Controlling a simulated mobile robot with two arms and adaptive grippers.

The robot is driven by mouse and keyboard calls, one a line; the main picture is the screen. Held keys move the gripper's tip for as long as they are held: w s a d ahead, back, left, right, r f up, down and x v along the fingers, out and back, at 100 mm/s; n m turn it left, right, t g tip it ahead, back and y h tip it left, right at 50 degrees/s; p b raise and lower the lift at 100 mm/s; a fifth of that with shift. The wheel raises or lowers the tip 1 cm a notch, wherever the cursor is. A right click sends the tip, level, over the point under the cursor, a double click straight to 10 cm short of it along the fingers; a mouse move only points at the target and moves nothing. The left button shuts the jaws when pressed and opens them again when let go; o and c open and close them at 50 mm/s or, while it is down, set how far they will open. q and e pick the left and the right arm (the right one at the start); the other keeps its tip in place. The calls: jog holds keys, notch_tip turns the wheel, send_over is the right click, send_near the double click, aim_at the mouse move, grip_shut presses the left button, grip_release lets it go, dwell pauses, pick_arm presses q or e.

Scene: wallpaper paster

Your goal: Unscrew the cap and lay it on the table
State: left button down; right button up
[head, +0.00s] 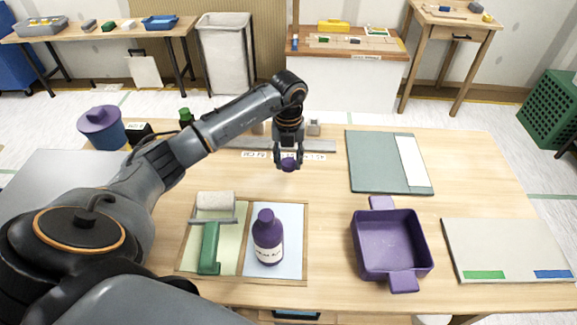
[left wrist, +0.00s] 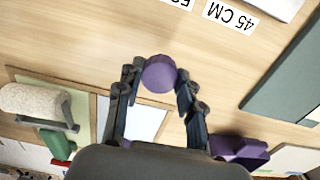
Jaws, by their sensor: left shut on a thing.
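My left gripper (head: 288,160) is shut on a small round purple cap (head: 288,164), held above the middle of the table. In the left wrist view the cap (left wrist: 159,74) sits between the two fingertips. A purple bottle (head: 267,240) with a white label stands upright on the light blue right half of a wooden-framed tray (head: 305,255). The bottle is nearer the front edge than the gripper and apart from it. The bottle's mouth is too small to make out.
A paint roller (head: 210,245) with a green handle lies left of the bottle. A purple open bin (head: 390,245), a grey-green board (head: 375,162) and a pale board (head: 510,250) are to the right. Bare wood shows between tray and bin.

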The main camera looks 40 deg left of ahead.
aim_at(289, 160)
pick_arm(q)
jog(key=shift+w+f, duration=0.15)
jog(key=shift+f, duration=0.1)
notch_tip(289, 160, down, 2)
jog(key=shift+f+p, duration=0.2)
jog(key=shift+p, duration=0.2)
jog(key=shift+a+f, duration=0.1)
jog(key=shift+f, duration=0.2)
jog(key=shift+f, duration=0.1)
jog(key=shift+f, duration=0.15)
jog(key=c, duration=0.8)
grip_release()
jog(key=shift+c, duration=0.2)
